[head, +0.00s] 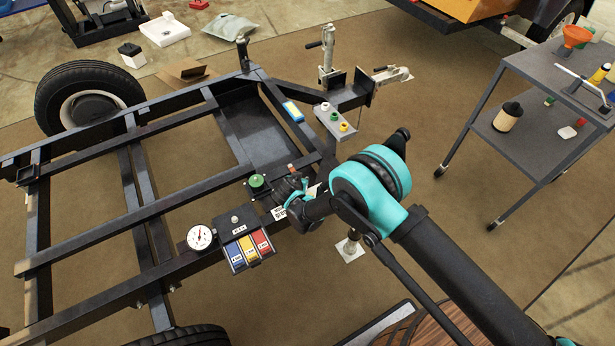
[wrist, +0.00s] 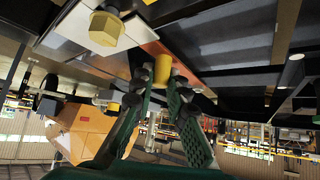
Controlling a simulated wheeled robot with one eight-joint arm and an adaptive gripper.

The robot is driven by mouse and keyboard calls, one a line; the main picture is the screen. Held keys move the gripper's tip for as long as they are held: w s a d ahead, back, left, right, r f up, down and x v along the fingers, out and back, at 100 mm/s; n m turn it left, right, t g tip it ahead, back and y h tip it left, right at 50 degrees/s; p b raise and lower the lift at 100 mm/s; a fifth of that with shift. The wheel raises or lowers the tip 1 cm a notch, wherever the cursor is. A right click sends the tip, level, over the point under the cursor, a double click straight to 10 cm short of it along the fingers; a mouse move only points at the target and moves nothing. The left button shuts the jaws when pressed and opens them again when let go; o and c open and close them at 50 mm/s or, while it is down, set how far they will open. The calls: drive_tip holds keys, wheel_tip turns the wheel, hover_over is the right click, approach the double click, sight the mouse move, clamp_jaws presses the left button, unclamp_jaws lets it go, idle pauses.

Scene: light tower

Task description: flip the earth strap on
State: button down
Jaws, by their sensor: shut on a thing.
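My gripper (head: 291,187) is at the trailer frame's near right rail in the head view, reaching in from the right. In the wrist view its two green fingers (wrist: 160,82) close on a small yellow-orange knob (wrist: 162,69) at their tips. The knob sits close to a dark panel. I cannot read a label that shows it as the earth strap. In the head view a small reddish tip (head: 291,167) shows just beyond the fingers. The gripped part is largely hidden there by my gripper.
A green knob (head: 257,182) is just left of my gripper. A round gauge (head: 200,237) and a blue, yellow and red switch block (head: 249,247) sit nearer on the rail. A yellow hex fitting (wrist: 104,29) is at upper left in the wrist view. A cart (head: 545,75) stands right.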

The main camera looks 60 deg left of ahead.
drive_tip(key=shift+s, duration=0.1)
idle(0.3)
drive_tip(key=c, duration=1.5)
unclamp_jaws()
drive_tip(key=v, duration=1.2)
